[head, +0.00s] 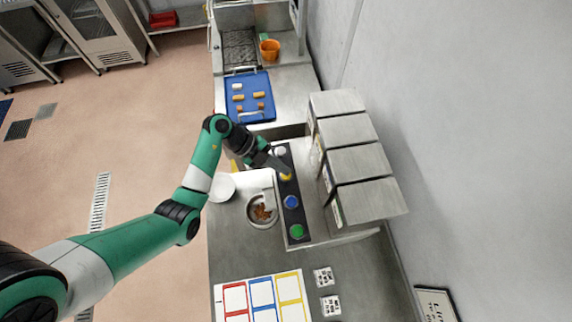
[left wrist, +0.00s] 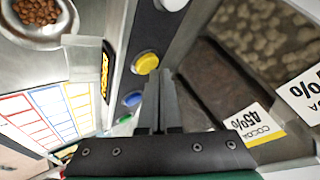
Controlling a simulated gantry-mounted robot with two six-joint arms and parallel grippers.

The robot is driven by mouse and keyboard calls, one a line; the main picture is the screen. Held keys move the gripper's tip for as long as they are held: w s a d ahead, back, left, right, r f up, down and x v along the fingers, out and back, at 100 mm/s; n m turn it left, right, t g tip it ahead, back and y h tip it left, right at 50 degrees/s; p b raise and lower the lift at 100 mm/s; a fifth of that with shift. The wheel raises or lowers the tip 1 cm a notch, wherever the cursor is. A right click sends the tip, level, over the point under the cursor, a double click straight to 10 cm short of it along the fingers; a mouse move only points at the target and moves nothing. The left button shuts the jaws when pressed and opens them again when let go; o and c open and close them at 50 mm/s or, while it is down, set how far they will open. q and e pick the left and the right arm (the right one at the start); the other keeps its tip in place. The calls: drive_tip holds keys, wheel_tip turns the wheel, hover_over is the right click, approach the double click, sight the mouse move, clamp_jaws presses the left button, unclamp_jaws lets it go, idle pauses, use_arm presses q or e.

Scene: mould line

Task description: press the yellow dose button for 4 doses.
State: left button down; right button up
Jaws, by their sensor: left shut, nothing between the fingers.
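The yellow dose button (head: 286,177) sits on a dark button strip (head: 291,212), between a white button (head: 280,152) and a blue button (head: 291,201); a green button (head: 297,231) is at the near end. My left gripper (head: 287,171) is shut and empty, its tips at or just over the yellow button. In the left wrist view the yellow button (left wrist: 146,63) shows just beyond the fingertips (left wrist: 160,72). I cannot tell whether they touch it. My right gripper is in neither view.
A bowl (head: 262,209) with brown pieces stands left of the strip. Grey hopper boxes (head: 358,160) stand close on its right. A blue tray (head: 250,97) with small pieces lies farther back. A card with coloured frames (head: 262,297) lies at the front.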

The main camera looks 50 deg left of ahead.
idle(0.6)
use_arm(q)
drive_tip(key=shift+f, duration=0.45)
drive_tip(key=shift+r+p, duration=0.55)
drive_tip(key=shift+p, duration=0.4)
drive_tip(key=shift+f, duration=0.1)
